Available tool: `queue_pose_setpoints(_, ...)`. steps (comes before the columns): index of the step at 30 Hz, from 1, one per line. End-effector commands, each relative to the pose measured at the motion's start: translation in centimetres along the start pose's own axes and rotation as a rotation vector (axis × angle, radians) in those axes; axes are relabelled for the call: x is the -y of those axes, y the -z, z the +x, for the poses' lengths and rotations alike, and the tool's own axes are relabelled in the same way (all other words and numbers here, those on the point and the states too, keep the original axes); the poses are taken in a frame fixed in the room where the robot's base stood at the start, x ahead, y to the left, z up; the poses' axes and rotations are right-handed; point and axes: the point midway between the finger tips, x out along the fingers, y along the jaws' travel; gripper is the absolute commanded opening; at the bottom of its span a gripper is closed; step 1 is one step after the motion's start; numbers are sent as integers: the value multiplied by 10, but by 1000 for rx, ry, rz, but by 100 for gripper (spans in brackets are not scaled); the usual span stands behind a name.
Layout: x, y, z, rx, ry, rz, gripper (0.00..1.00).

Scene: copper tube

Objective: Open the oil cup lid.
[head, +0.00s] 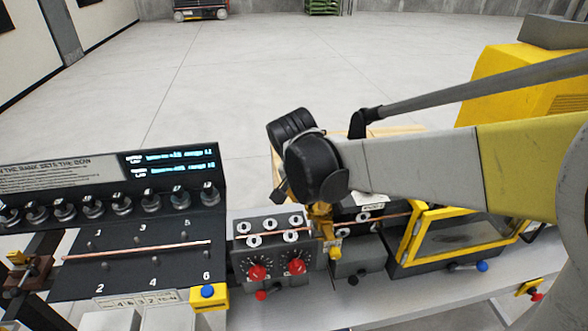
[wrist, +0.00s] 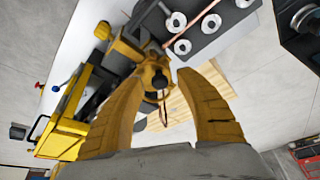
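My gripper (wrist: 163,72) is open in the wrist view, with its two yellow fingers spread apart. Between and just beyond the fingertips is a small yellow round fitting with a dark centre (wrist: 158,82), which looks like the oil cup. I cannot tell whether its lid is up or down, and no contact with the fingers is clear. In the head view my arm comes in from the right, and its dark wrist hides much of this spot. A yellow part (head: 334,248) shows just below the wrist; the fingertips are hard to make out there.
A dark control box with red knobs (head: 275,262) stands left of the fitting. A copper tube (head: 135,252) lies on the dark panel further left. A yellow-framed enclosure (head: 455,240) stands to the right. White rollers (wrist: 182,47) sit close to the fingers.

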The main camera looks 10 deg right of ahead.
Motion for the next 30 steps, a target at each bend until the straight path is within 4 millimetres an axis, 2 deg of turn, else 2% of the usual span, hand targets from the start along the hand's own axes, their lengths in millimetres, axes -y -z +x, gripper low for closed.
queue_pose_setpoints(5, 0, 0, -2, -1, 0, -1, 43)
queue_pose_setpoints(8, 0, 0, -10, -1, 0, -1, 43)
queue_pose_setpoints(21, 0, 0, -99, 0, 0, -1, 43)
queue_pose_setpoints(25, 0, 0, -114, 0, 0, -1, 43)
queue_pose_setpoints(30, 0, 0, -121, 0, 0, -1, 43)
